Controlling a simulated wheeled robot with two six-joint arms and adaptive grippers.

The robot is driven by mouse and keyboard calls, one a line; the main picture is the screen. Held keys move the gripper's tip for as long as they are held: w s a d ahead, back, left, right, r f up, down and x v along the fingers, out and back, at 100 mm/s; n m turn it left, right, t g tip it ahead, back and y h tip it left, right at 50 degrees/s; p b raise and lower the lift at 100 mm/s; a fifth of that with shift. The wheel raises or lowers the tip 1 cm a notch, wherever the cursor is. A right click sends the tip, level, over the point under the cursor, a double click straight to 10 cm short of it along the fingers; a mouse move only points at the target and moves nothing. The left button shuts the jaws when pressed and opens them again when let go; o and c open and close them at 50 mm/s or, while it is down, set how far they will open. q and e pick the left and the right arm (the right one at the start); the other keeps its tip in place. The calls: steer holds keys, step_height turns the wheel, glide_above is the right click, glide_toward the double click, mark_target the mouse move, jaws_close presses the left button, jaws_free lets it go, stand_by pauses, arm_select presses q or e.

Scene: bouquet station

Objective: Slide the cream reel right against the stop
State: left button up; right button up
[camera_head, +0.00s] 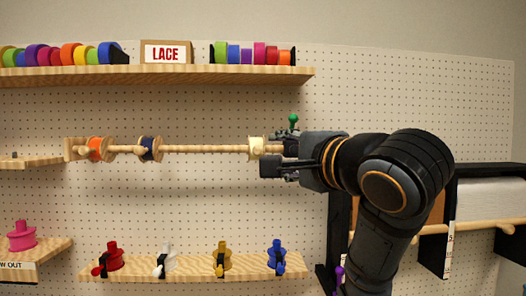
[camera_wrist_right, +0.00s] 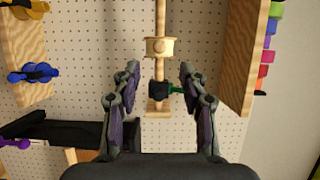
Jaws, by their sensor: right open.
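The cream reel (camera_head: 256,148) is on the horizontal wooden rod, near its right end. It also shows in the right wrist view (camera_wrist_right: 160,47). A black block with a green knob (camera_head: 293,121), which looks like the stop, is on the rod to the reel's right. In the right wrist view that block (camera_wrist_right: 158,89) is apart from the reel, with bare rod between. My right gripper (camera_head: 270,152) comes in from the right and is open, one finger on each side of the rod (camera_wrist_right: 158,76). It does not hold the reel. My left gripper is not in view.
An orange reel (camera_head: 97,149) and a navy reel (camera_head: 150,149) are on the rod's left part. A shelf (camera_head: 220,75) with ribbon rolls runs above. A lower shelf (camera_head: 195,277) holds several coloured spools. The rod between navy and cream reels is clear.

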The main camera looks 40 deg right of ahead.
mark_target(258, 151)
steer(key=w+b, duration=0.5)
steer(key=w+d+b, duration=0.1)
steer(key=w+b, duration=0.1)
steer(key=shift+w+r+b, duration=0.15)
steer(key=shift+b, duration=0.2)
steer(key=shift+w+d+p, duration=0.15)
steer(key=shift+w+d, duration=0.05)
steer(key=shift+w, duration=0.4)
steer(key=shift+w+d+p, duration=0.15)
steer(key=shift+w, duration=0.4)
steer(key=shift+w+d, duration=0.15)
steer(key=shift+w, duration=0.25)
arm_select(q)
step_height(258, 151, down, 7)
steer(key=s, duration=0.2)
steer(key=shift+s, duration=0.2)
